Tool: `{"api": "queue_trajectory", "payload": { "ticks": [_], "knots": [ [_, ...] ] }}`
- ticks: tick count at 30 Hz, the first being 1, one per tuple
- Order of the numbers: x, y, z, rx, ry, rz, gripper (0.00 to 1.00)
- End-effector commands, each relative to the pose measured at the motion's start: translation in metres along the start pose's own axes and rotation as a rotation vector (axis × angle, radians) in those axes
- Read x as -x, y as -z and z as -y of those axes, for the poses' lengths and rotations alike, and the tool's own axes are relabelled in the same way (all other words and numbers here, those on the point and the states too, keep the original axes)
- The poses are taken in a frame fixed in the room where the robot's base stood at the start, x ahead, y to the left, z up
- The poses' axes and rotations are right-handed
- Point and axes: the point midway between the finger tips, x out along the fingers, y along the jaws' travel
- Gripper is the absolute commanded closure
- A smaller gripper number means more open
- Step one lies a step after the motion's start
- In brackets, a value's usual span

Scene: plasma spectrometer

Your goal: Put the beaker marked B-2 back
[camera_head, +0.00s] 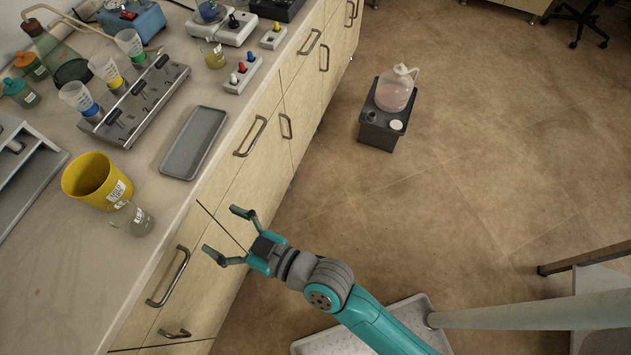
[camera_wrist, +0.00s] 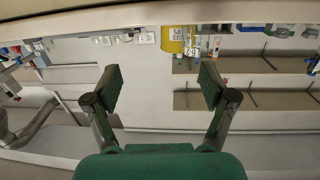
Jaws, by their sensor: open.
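A small clear beaker (camera_head: 142,222) with a white label stands on the bench beside a yellow cup (camera_head: 85,185); its marking is too small to read in the head view. In the wrist view the yellow cup (camera_wrist: 175,38) shows at the top, with a small labelled vessel (camera_wrist: 192,48) next to it; I cannot read for sure which is B-2. Another beaker (camera_head: 213,55) with yellowish liquid stands farther back. My gripper (camera_head: 222,232) is open and empty, in front of the cabinet fronts, to the right of the clear beaker and apart from it.
A grey tray (camera_head: 193,143) lies empty near the bench edge. A metal rack (camera_head: 135,105) holds several colour-banded vessels. Cabinet handles (camera_head: 167,277) stick out near my gripper. A dark crate (camera_head: 383,129) with a jug (camera_head: 395,92) stands on the floor; the floor around it is open.

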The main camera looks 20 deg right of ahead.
Motion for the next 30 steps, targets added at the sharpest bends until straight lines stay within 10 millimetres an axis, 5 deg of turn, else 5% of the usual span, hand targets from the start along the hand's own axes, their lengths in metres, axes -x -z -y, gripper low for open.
{"api": "queue_trajectory", "payload": {
  "ticks": [6,12,21,30],
  "knots": [
    [0.093,-0.042,-0.052,-0.034,-0.233,0.069,0.17],
    [0.177,-0.059,-0.074,-0.054,-0.417,0.109,0.17],
    [0.292,-0.057,-0.067,-0.074,-0.642,0.16,0.17],
    [0.352,-0.038,-0.042,-0.09,-0.759,0.185,0.17]
  ]
}}
